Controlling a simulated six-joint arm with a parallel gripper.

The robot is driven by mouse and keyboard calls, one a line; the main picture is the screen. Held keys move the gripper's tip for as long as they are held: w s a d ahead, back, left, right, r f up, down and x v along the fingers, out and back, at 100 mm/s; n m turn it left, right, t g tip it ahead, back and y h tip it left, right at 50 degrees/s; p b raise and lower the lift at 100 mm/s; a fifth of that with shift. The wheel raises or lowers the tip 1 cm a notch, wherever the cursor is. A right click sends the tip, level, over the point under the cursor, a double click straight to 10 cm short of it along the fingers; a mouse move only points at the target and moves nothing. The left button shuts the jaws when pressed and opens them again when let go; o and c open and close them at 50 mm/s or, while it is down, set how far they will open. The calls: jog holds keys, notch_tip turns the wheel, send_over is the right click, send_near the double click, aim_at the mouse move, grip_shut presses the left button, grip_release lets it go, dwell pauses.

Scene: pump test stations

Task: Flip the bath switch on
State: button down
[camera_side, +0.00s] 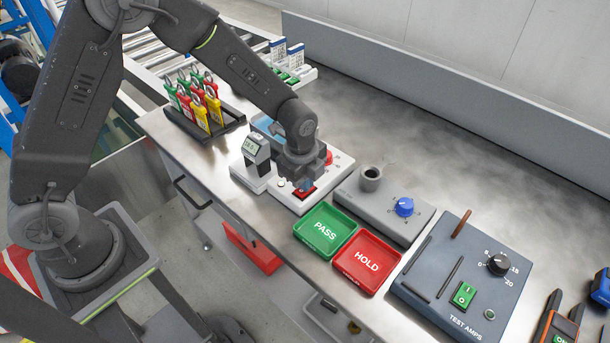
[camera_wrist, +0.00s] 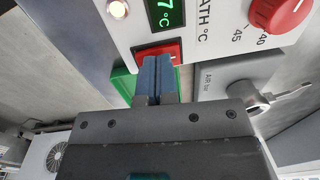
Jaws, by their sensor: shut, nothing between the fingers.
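The bath switch (camera_side: 307,195) is a red rocker on the white bath panel (camera_side: 335,172). In the wrist view the red switch (camera_wrist: 174,50) sits below a lit green display (camera_wrist: 165,14). My gripper (camera_side: 305,186) is shut and empty, pointing down over the switch. In the wrist view its blue fingertips (camera_wrist: 157,62) overlap the switch and hide its middle. They are at or very close to it; I cannot tell whether they press it, nor which way the rocker is tipped.
A red knob (camera_wrist: 281,12) and a bright round lamp (camera_wrist: 118,9) are on the same panel. A small display unit (camera_side: 255,150) stands close on the left. Green PASS (camera_side: 312,243) and red HOLD (camera_side: 344,279) trays lie in front, and a grey blue-knob station (camera_side: 375,212) to the right.

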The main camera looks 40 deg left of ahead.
notch_tip(320, 180, up, 14)
jog(key=w, duration=0.2)
dwell(0.4)
jog(key=s+a+r+n+t, duration=0.2)
jog(key=s+a+r+n, duration=0.3)
jog(key=s+r+n, duration=0.4)
jog(key=s+a+r+n+t, duration=0.1)
jog(key=s+a+n+t, duration=0.1)
jog(key=s+n, duration=0.7)
jog(key=s+a, duration=0.1)
jog(key=s, duration=0.4)
jog(key=shift+a+r+t, duration=0.2)
jog(key=shift+t, duration=0.1)
